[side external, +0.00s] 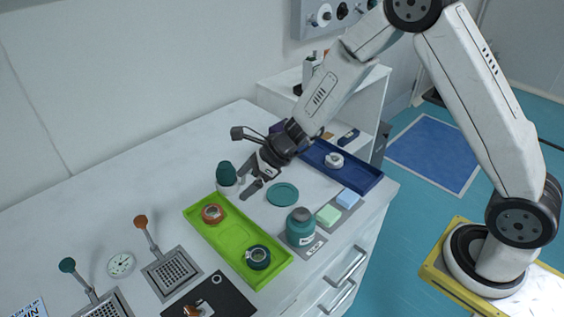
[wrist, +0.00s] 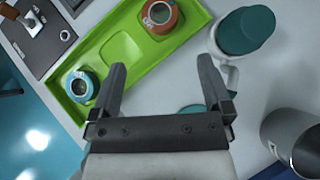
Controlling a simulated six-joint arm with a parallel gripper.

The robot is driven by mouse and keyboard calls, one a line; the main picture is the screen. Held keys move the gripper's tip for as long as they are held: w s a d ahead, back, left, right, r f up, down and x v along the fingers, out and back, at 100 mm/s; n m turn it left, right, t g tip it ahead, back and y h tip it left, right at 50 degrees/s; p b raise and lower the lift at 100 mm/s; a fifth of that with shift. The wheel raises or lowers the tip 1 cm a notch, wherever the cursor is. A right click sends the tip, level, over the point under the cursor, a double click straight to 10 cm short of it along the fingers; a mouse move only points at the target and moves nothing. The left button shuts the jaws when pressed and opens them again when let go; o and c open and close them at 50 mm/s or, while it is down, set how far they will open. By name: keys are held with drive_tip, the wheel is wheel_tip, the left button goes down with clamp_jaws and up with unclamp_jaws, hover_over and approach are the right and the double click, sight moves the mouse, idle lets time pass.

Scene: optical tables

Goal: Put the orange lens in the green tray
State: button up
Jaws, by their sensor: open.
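The orange lens (side external: 213,215) sits in the far-left end of the green tray (side external: 232,243). In the wrist view the orange lens (wrist: 161,15) is at the top, inside the green tray (wrist: 150,68). A teal lens (side external: 258,257) sits in the tray's near end; it also shows in the wrist view (wrist: 80,86).
A blue tray (side external: 359,172) with a white-and-dark round part (side external: 334,160) lies at the back right. A teal jar (side external: 300,229), green block (side external: 328,214) and blue block (side external: 347,199) stand right of the green tray. A teal disc (side external: 282,194) lies between the trays. The back-left table is clear.

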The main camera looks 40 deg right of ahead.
drive_tip(key=shift+s+d+r, duration=0.1)
drive_tip(key=shift+d+r, duration=0.1)
idle(0.6)
drive_tip(key=s+d+r+n+g+h, duration=0.1)
drive_tip(key=s+d+r+n+h, duration=0.1)
drive_tip(key=s+d+n, duration=0.4)
drive_tip(key=s+d+r+n+g+h, duration=0.1)
drive_tip(key=s+d+r+n+h, duration=0.2)
drive_tip(key=s+n, duration=1)
drive_tip(key=shift+s+d+r+n+h, duration=0.25)
drive_tip(key=shift+d+n+h, duration=1.15)
drive_tip(key=shift+n, duration=1.5)
drive_tip(key=shift+w+d, duration=0.1)
drive_tip(key=shift+d, duration=0.05)
